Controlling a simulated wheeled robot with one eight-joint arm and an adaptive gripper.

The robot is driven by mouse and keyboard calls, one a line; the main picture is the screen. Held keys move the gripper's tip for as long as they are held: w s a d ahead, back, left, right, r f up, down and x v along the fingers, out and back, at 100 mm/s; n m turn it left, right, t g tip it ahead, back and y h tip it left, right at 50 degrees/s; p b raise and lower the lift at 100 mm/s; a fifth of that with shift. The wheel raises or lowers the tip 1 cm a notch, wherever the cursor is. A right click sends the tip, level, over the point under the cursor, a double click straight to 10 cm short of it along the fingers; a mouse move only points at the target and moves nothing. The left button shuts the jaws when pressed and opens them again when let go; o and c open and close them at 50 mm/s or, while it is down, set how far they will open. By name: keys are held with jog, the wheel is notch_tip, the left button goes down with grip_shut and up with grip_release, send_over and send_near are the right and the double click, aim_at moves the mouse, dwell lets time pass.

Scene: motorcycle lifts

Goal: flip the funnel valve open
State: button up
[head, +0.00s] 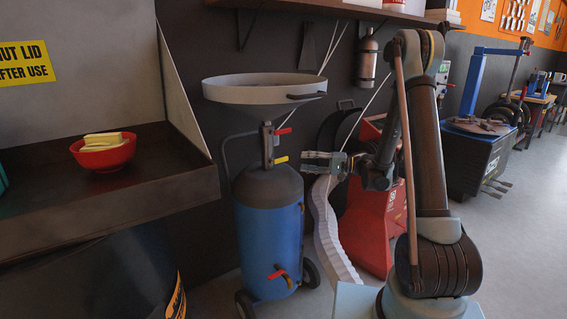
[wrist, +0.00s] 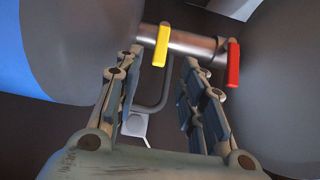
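The drain unit has a blue tank (head: 268,235) with a wide grey funnel (head: 262,90) on top. On the metal pipe between them are a red handle (head: 283,131), nearer the funnel, and a yellow handle (head: 281,159), nearer the tank. Both stick out to the right. My gripper (head: 306,161) is to their right, level with the yellow handle and apart from it. In the wrist view, my gripper (wrist: 163,62) is open and empty. The yellow handle (wrist: 161,45) appears between its fingertips, and the red handle (wrist: 233,63) is right of them.
Another red handle (head: 277,273) is low on the tank. A worktop (head: 110,190) with a red bowl (head: 104,155) stands at left. A white ribbed hose (head: 330,235) and a red machine (head: 374,215) are behind my arm. Grey floor is free at right.

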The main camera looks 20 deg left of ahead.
aim_at(284, 160)
jog(key=a, duration=1)
jog(key=shift+s+a, duration=0.25)
jog(key=shift+s, duration=0.15)
jog(key=shift+c, duration=0.6)
grip_shut()
